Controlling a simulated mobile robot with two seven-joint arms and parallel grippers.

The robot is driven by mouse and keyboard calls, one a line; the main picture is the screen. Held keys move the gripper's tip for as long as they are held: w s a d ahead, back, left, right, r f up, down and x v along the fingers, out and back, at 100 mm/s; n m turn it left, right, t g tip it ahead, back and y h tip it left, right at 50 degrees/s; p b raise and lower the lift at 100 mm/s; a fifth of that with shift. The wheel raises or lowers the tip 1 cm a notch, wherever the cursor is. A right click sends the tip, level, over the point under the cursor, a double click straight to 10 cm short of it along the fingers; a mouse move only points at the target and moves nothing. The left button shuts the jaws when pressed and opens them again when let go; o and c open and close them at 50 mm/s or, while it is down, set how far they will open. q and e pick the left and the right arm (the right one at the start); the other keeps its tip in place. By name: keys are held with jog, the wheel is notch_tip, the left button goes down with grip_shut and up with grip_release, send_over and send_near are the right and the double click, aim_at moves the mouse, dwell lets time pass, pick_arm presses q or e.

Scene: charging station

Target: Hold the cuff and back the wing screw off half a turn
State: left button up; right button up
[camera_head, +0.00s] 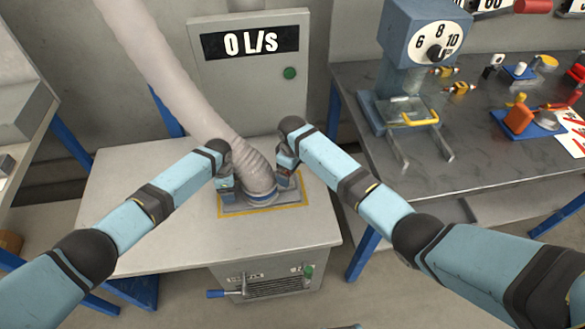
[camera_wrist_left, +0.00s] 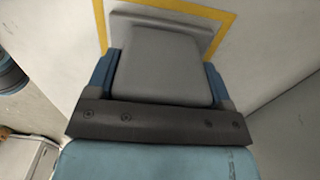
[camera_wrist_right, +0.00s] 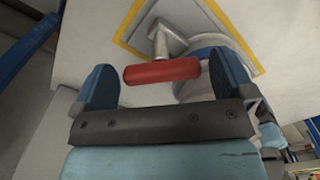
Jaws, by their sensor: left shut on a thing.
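The cuff (camera_head: 262,196) is a grey banded ring at the lower end of a pale ribbed hose, on a plate on the grey cabinet top. My left gripper (camera_head: 226,188) is at its left side. In the left wrist view its fingers (camera_wrist_left: 160,75) are shut on a grey block (camera_wrist_left: 160,62), probably part of the cuff. My right gripper (camera_head: 289,178) is at the cuff's right side. The head view hides the bar.
A yellow outline (camera_head: 232,214) frames the plate. The pale hose (camera_head: 150,50) rises to the upper left. A display box (camera_head: 250,50) behind reads 0 L/s. A dark workbench (camera_head: 470,150) with a dial stand (camera_head: 420,45) and small parts is at right. The cabinet's front top is clear.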

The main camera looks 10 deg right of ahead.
jog(key=shift+r, duration=0.1)
notch_tip(320, 180, up, 12)
dwell(0.4)
